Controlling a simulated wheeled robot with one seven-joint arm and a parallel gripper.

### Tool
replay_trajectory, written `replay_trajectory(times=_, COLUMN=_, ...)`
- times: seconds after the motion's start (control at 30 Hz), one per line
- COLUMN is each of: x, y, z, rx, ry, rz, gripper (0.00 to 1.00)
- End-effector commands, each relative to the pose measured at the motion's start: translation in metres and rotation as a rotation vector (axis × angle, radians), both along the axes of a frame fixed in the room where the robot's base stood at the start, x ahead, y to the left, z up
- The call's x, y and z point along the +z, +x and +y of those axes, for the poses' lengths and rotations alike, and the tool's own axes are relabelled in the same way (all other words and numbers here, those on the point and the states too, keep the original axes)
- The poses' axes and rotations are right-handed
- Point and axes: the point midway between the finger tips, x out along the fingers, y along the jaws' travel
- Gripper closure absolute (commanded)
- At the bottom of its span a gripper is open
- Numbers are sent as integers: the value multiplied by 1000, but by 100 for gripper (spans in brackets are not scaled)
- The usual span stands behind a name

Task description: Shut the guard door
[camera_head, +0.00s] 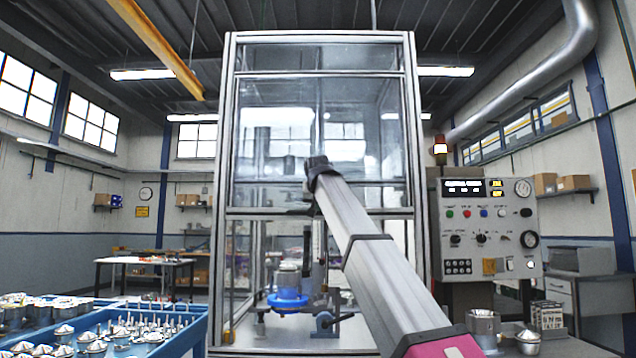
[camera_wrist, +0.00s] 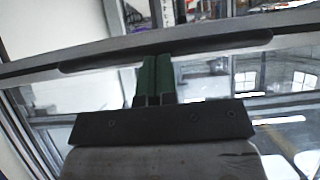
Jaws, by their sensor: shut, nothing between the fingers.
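The guard door (camera_head: 262,150) is a clear panel in a metal frame on the front of the tall machine enclosure. Its lower rail (camera_head: 375,211) sits about midway up, and the space below it is open. In the wrist view the door's rail (camera_wrist: 290,20) crosses the picture at a slant and carries a long dark handle (camera_wrist: 220,45). My gripper (camera_wrist: 156,60) has its green fingers together, with the tips at the handle; I cannot tell whether they touch. In the head view my arm hides most of the gripper and the handle.
Inside the enclosure stands a fixture with a blue round base (camera_head: 288,300). A control panel (camera_head: 490,228) stands right of the enclosure. A blue tray (camera_head: 190,330) of metal parts is at the lower left. Machined housings (camera_head: 483,325) stand on a surface at the lower right.

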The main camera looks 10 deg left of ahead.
Motion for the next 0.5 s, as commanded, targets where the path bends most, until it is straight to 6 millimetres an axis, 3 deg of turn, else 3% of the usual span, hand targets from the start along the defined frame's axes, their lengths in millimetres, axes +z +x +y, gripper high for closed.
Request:
replay_trajectory(times=0.03, x=-26, y=-4, z=-2, rx=-1, ry=-2, rz=5, gripper=100)
replay_trajectory(times=0.5, x=-193, y=-3, z=-2, rx=0, ry=-2, rz=3, gripper=100)
